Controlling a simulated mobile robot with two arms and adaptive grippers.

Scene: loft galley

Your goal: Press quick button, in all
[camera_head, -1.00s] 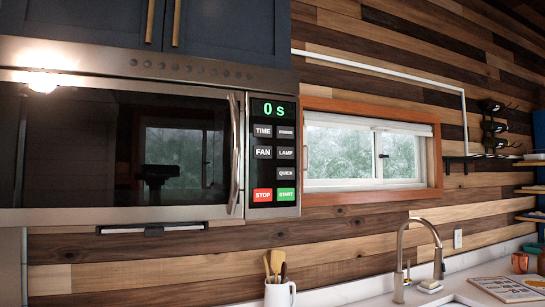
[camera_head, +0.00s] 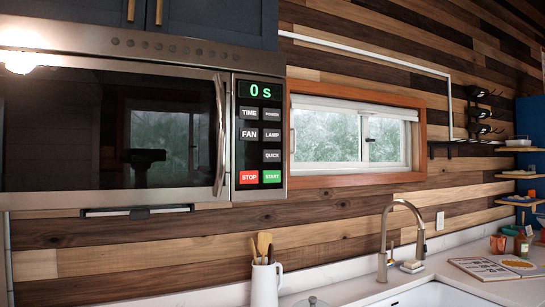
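The QUICK button (camera_head: 272,156) is a small grey key on the control panel at the right side of the microwave (camera_head: 110,130). It sits in the right column, below LAMP and above the green START button (camera_head: 272,177). The red STOP button (camera_head: 249,177) is to the left of START. The green display (camera_head: 261,91) reads "0 s". The microwave door with its vertical handle (camera_head: 219,135) is shut. Neither of my grippers is in view.
Below the microwave, a white jug with utensils (camera_head: 265,283) stands on the counter. A faucet (camera_head: 385,240) and sink are to the right, with an open book (camera_head: 497,268) beyond. A window (camera_head: 350,138) is right of the panel. The space before the panel looks clear.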

